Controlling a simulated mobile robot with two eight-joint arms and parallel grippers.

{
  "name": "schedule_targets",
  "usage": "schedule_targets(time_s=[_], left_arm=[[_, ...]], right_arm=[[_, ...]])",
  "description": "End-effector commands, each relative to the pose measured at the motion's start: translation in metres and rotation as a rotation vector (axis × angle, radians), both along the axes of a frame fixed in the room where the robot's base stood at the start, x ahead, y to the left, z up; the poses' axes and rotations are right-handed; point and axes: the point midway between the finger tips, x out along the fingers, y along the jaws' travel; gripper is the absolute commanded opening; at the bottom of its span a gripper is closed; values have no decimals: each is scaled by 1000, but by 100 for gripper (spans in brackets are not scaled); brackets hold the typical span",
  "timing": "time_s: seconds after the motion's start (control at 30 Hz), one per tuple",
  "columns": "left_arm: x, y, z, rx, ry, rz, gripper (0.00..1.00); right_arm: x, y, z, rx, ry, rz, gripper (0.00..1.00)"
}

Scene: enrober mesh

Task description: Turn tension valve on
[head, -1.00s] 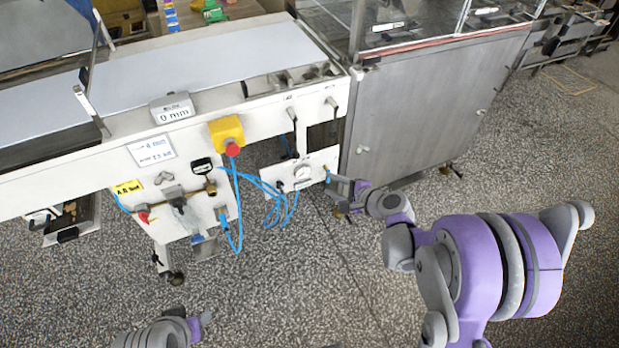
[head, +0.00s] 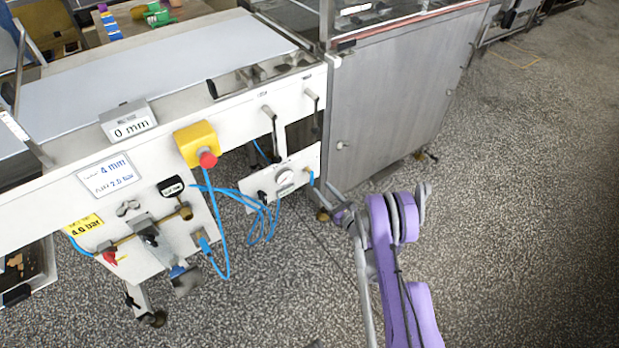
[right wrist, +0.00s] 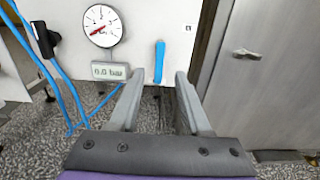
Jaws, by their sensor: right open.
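A small white panel with a round gauge (head: 284,177) and an upright blue handle (head: 311,177) sits low on the machine. No label names the tension valve; the blue handle beside the gauge looks like it. In the right wrist view the blue handle (right wrist: 159,62) stands vertical, ahead of the gap between my fingers. The gauge (right wrist: 103,25) has a red needle, and the display (right wrist: 109,71) below it reads 0.0 bar. My right gripper (head: 322,189) is open and empty, close to the handle; it also shows in the right wrist view (right wrist: 154,78). My left gripper is out of view.
A metal cabinet (head: 395,105) stands just right of the panel. Blue hoses (head: 262,222) hang at its left. A yellow box with a red button (head: 197,145) and another valve panel (head: 150,235) lie further left. The speckled floor (head: 480,220) is clear at right.

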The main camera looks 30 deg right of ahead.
Motion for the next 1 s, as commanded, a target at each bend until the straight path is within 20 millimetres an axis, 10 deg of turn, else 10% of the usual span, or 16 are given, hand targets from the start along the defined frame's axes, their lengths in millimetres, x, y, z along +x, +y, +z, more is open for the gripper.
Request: schedule_targets(time_s=[0.4, 0.8, 1.0], left_arm=[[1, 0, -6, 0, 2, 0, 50], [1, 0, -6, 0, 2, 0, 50], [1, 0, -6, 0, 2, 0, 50]], right_arm=[[70, 6, -1, -3, 1, 2, 48], [78, 7, 0, -3, 1, 1, 48], [78, 7, 0, -3, 1, 1, 13]])
